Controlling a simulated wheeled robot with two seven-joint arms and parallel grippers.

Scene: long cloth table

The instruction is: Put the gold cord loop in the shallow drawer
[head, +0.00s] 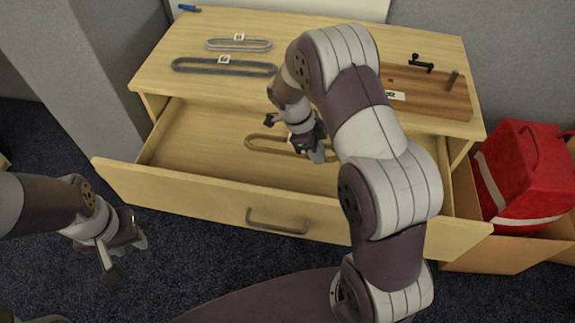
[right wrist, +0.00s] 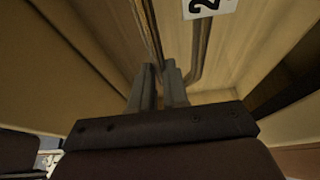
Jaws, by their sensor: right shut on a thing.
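The gold cord loop (head: 252,147) is a long oval inside the outline of the pulled-out wooden drawer (head: 190,145); whether it touches the drawer floor I cannot tell. My right gripper (head: 318,154) reaches down into the drawer and is shut on the loop; my arm hides part of it. In the right wrist view the fingers (right wrist: 160,72) close on one strand of the loop (right wrist: 203,45), with a white number tag (right wrist: 208,7) beyond. My left gripper (head: 128,258) is open and empty, low in front of the drawer's left side.
Two grey loops, a lighter one (head: 238,45) and a darker one (head: 223,67), lie on the cabinet top. A wooden board (head: 440,90) with black hooks is at its right. A red bag (head: 525,175) sits in a box on the right. The drawer's left part is bare.

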